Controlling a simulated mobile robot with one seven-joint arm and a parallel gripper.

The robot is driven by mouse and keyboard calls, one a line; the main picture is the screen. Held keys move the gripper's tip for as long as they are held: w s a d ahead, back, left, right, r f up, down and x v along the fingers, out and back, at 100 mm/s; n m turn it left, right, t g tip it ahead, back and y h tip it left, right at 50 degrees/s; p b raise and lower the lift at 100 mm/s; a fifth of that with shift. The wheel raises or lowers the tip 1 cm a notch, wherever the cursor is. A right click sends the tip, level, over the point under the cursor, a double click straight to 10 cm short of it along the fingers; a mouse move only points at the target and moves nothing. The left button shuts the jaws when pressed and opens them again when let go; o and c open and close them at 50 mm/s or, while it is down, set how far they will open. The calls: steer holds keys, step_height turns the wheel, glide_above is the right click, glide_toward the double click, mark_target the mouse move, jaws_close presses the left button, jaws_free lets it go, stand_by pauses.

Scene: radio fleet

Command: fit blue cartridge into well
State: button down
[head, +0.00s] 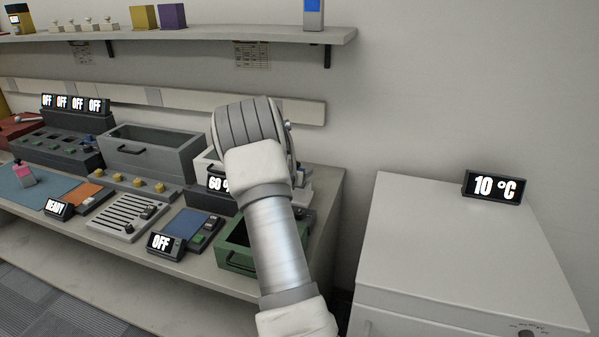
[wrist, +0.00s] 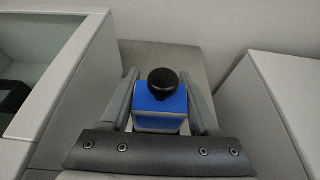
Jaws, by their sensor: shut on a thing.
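The blue cartridge (wrist: 149,104) shows in the wrist view as a blue-topped block with a pale lower front and a round black knob on top. My gripper (wrist: 163,105) is shut on it, with one grey finger on each side. In the head view my arm hides the gripper and the cartridge. I cannot tell which fixture on the bench holds the well. A dark block with several slots (head: 60,146) stands at the left back of the bench, below displays that read OFF.
A grey open bin (head: 150,160) and a green tray (head: 236,258) stand on the bench. A white cabinet (head: 440,245) with a 10 °C display (head: 495,187) stands at the right, across a gap. A wall shelf (head: 200,40) runs above the bench.

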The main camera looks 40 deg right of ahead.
steer(key=shift+f+b, duration=0.4)
steer(key=shift+f, duration=0.1)
steer(key=shift+c, duration=0.2)
jaws_free()
steer(key=shift+a+r, duration=0.1)
steer(key=p+v, duration=0.1)
steer(key=v, duration=1.6)
steer(key=shift+r, duration=0.15)
steer(key=shift+s, duration=0.1)
